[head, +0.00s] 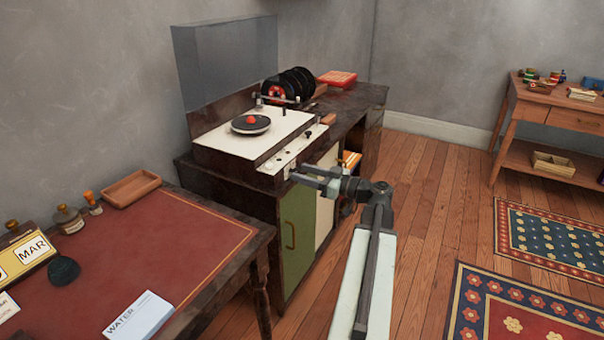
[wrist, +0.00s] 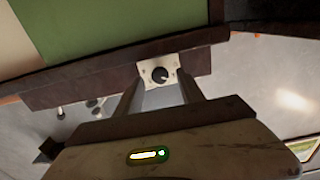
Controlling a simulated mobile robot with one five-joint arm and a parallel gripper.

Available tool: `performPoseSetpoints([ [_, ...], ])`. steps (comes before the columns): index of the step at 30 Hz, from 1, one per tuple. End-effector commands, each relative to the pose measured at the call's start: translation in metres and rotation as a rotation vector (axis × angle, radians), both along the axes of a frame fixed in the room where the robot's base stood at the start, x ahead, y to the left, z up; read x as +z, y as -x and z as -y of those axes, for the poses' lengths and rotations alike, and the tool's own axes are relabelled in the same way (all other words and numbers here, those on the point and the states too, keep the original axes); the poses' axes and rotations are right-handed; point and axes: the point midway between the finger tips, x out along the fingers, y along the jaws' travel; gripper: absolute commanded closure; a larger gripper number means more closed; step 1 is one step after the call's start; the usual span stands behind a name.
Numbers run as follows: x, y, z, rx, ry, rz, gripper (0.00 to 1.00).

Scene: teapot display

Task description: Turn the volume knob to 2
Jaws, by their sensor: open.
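The record player (head: 215,160) stands on the dark cabinet at the back, with a pale control strip (head: 297,152) along its front. In the wrist view a small black knob (wrist: 160,74) sits on a white plate on a dark edge. No readable number or label shows, so I cannot confirm that it is the volume knob or tell its setting. My gripper (wrist: 160,92) is open, with one finger on each side of the knob; contact cannot be told. In the head view my gripper (head: 303,178) is at the near end of the control strip.
The cabinet's green door (head: 298,240) is below my gripper. A red-topped desk (head: 150,240) with a small wooden tray (head: 131,188) is at the left. A low wooden table (head: 550,115) stands at the far right. Wooden floor (head: 430,200) lies open right of my arm.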

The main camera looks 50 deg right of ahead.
Motion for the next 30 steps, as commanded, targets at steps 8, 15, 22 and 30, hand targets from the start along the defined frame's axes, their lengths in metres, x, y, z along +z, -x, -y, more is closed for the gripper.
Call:
performPoseSetpoints([
  [8,0.0,-0.0087,-0.0024,0.0,0.0,0.0,0.54],
  [15,0.0,-0.0085,-0.0024,0.001,0.0,0.0,0.99],
  [22,0.0,-0.0084,-0.0024,0.001,-0.008,-0.002,1.0],
  [30,-0.0001,-0.0079,-0.0019,0.0,-0.101,-0.025,1.0],
])
